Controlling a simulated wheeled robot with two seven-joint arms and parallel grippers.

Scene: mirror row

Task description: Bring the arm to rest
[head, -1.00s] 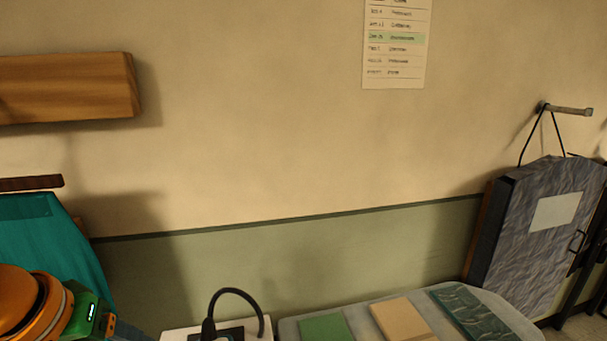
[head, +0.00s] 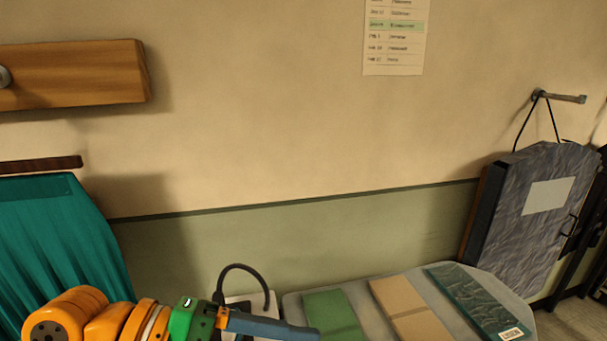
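My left arm comes in low from the left in the head view, with orange links and a green wrist. A blue-grey part, my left gripper (head: 300,332), reaches right from the wrist, in front of the white box with a black cable and left of the green panel. Its fingers are side-on and low in the picture, so I cannot see whether they are open or shut. I see nothing clearly held in it. My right gripper is not in view.
A grey table (head: 395,282) bears a green panel (head: 335,318), a tan panel (head: 410,308) and a dark teal patterned panel (head: 478,300). The white box (head: 245,300) with the cable is close behind my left arm. A teal cloth (head: 50,235) and a dark grey bag (head: 530,210) hang on the wall.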

